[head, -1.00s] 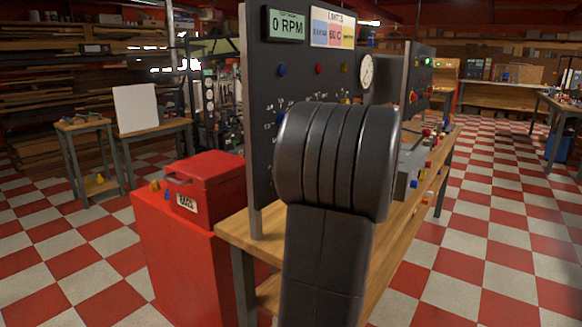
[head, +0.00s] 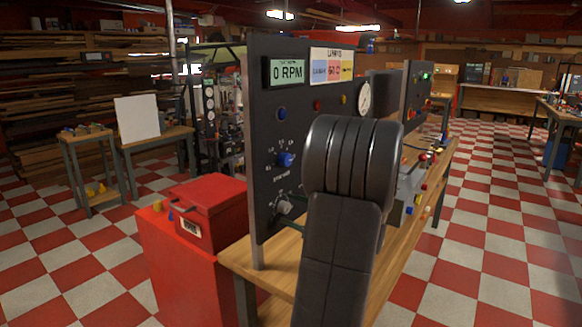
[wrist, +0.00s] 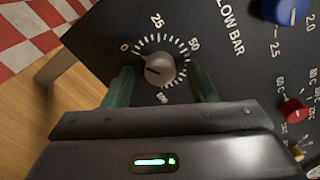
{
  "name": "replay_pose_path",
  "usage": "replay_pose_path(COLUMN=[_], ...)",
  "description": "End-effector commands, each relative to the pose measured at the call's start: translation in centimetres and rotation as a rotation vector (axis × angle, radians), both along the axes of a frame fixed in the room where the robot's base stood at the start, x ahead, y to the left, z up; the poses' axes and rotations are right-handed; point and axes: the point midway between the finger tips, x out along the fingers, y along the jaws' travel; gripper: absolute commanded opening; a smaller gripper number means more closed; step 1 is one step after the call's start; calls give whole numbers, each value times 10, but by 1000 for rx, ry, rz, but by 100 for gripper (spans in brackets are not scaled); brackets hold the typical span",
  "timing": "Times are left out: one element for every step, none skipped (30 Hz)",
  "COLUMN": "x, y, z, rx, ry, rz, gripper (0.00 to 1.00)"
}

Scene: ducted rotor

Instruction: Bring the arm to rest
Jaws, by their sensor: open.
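My gripper (wrist: 161,84) is open in the wrist view, its two green fingers spread on either side of a grey knob (wrist: 158,68). The knob sits in a dial with marks from 0 past 25 and 50, and its pointer line faces left, near the 0 side. I cannot tell how far the fingertips are from the panel. In the head view my dark arm stands in front of the black control panel (head: 262,110) and hides part of it. The grey knob also shows there, low on the panel (head: 285,207).
A blue knob (head: 285,159) sits above the grey one. The panel's display (head: 287,71) reads 0 RPM. The panel stands on a wooden bench (head: 240,258). A red box (head: 207,200) stands close on the left. Checkered floor on the right is free.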

Motion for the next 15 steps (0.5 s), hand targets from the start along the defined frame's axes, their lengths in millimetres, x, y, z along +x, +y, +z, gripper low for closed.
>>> replay_pose_path(x=[0,0,0,0,0,0,0,0,0,0,0,0,0,0,0], y=[0,0,0,0,0,0,0,0,0,0,0,0,0,0,0], z=[5,5,5,5,5,5,5,5,5,5,5,5,5,5,5], rx=[16,25,38,48,58,69,79,89,102,111,120,133,141,151,163], ry=[22,35,53,66,79,95,109,123,140,152,165,183,195,209,226], rz=[0,0,0,0,0,0,0,0,0,0,1,1,1,0,0], gripper=[52,52,52,52,52,52,52,52,52,52,52,52,52,52,52])
